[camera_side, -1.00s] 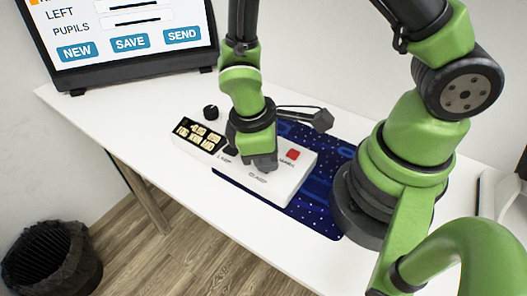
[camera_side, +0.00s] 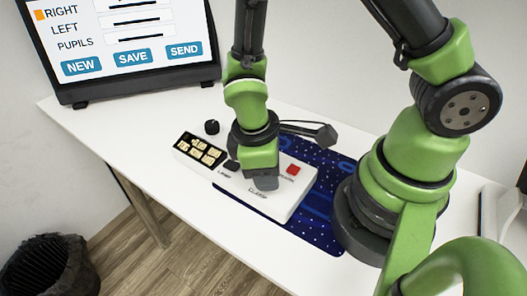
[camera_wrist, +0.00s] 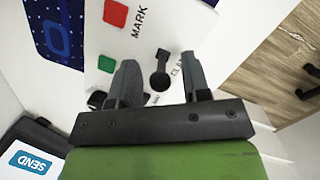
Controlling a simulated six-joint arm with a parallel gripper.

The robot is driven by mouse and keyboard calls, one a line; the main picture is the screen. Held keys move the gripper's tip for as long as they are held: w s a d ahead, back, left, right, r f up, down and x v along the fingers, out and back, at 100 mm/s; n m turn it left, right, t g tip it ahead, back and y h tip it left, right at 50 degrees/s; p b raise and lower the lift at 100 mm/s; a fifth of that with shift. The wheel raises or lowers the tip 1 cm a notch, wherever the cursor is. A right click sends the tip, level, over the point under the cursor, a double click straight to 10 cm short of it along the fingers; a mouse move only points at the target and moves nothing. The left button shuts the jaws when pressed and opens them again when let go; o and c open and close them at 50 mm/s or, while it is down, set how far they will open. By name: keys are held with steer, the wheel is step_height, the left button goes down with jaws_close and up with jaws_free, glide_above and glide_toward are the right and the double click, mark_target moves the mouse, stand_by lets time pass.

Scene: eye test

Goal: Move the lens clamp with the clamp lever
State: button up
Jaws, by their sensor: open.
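The clamp lever (camera_wrist: 160,78) is a short black lever with a rounded end on the white control box (camera_wrist: 190,20). The partly covered clamp label (camera_wrist: 177,67) is beside it. My gripper (camera_wrist: 158,60) is open, with one finger on each side of the lever in the wrist view. I cannot tell whether either finger touches it. In the side view, my gripper (camera_side: 264,183) is low over the box (camera_side: 292,200), by the clamp label, and hides the lever. I cannot make out the lens clamp itself.
A green button (camera_wrist: 106,63) shows in the wrist view. A black knob (camera_side: 211,127), blue mat (camera_side: 320,225) and monitor (camera_side: 130,35) are nearby. The table's left front is clear.

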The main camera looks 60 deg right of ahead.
mark_target(252, 184)
step_height(252, 184, up, 9)
steer(key=w+a, duration=0.1)
steer(key=shift+a, duration=0.2)
steer(key=w+m+g, duration=0.1)
steer(key=m, duration=0.1)
steer(key=shift+w+d+f+m+g, duration=0.2)
steer(key=shift+w+d+m+g, duration=0.1)
steer(key=shift+w+g, duration=0.1)
steer(key=shift+c, duration=0.2)
steer(key=s+f, duration=0.1)
steer(key=f, duration=0.2)
steer(key=s+f+m+g, duration=0.1)
steer(key=f, duration=0.2)
steer(key=s+d+f+m, duration=0.1)
steer(key=f, duration=0.2)
steer(key=shift+f+y, duration=0.1)
steer(key=shift+y, duration=0.3)
